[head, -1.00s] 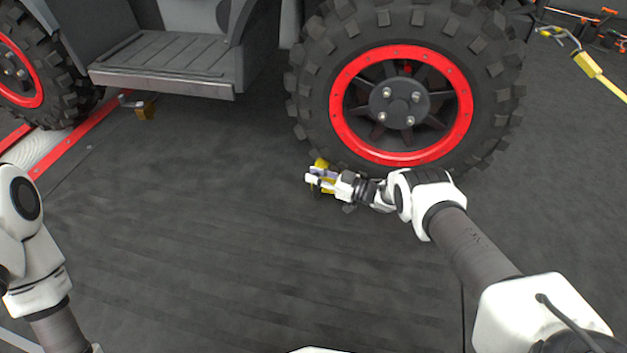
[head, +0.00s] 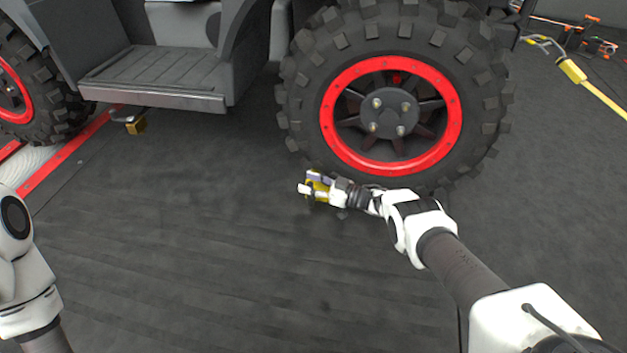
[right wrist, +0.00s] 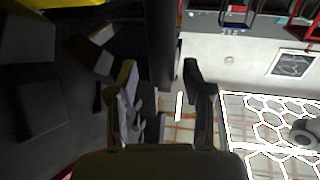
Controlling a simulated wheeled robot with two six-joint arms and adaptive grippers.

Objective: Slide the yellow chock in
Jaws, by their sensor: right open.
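The yellow chock (head: 323,181) is on the dark floor by the lower left of the big tyre (head: 295,120) with the red-ringed rim. It is small and partly hidden by my right gripper (head: 308,188), which is right at it, low beside the tyre. In the right wrist view my right gripper (right wrist: 162,85) is open, its fingers apart on either side of a dark bar (right wrist: 160,35). A yellow surface (right wrist: 45,3), likely the chock, shows at the top left there. I cannot tell whether the chock touches the tyre. My left arm shows at the left edge, without its gripper.
A second tyre (head: 60,115) stands at the far left by red-edged rollers (head: 65,160). A vehicle step (head: 155,80) hangs between the wheels. A small yellow block (head: 137,127) is under it. The front floor is clear.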

